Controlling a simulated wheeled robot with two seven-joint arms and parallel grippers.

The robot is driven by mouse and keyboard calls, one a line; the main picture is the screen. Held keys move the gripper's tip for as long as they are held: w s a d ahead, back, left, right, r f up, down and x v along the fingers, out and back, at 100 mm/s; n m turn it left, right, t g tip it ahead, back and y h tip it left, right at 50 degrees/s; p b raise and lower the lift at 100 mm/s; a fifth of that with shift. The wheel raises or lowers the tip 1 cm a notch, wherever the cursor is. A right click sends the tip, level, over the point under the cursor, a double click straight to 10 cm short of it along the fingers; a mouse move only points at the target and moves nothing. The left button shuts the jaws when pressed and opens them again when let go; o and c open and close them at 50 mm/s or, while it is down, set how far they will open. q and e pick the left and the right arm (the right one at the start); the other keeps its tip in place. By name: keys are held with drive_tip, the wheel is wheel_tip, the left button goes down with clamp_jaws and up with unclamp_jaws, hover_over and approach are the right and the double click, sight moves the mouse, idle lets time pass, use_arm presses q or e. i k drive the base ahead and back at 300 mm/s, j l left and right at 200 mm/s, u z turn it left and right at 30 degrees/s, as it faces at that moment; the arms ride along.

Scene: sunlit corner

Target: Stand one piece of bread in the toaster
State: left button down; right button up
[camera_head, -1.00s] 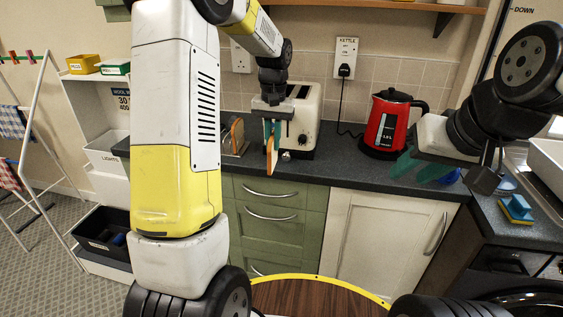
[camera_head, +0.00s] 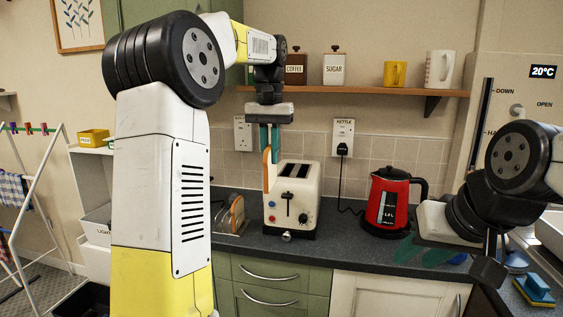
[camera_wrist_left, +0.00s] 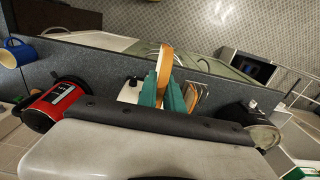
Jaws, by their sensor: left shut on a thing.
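My left gripper (camera_head: 270,158) is shut on a slice of bread (camera_head: 267,170), which hangs upright, its edge towards the head camera. In the head view the bread overlaps the left upper part of the cream toaster (camera_head: 278,212). The toaster stands on the counter with two dark, empty-looking slots on top. In the left wrist view the bread (camera_wrist_left: 165,62) sits between the teal fingers (camera_wrist_left: 168,92), and part of the toaster (camera_wrist_left: 130,92) shows beside them. My right gripper (camera_head: 426,254) is over the counter at the right, its teal fingers apart and empty.
A rack with bread slices (camera_head: 232,216) stands left of the toaster. A red kettle (camera_head: 388,203) stands to its right, its cord running to the wall socket. A shelf (camera_head: 350,91) with canisters and mugs is above. A blue sponge (camera_head: 537,286) lies at the right.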

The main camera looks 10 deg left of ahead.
sight(237, 206)
drive_tip(key=i, duration=0.95)
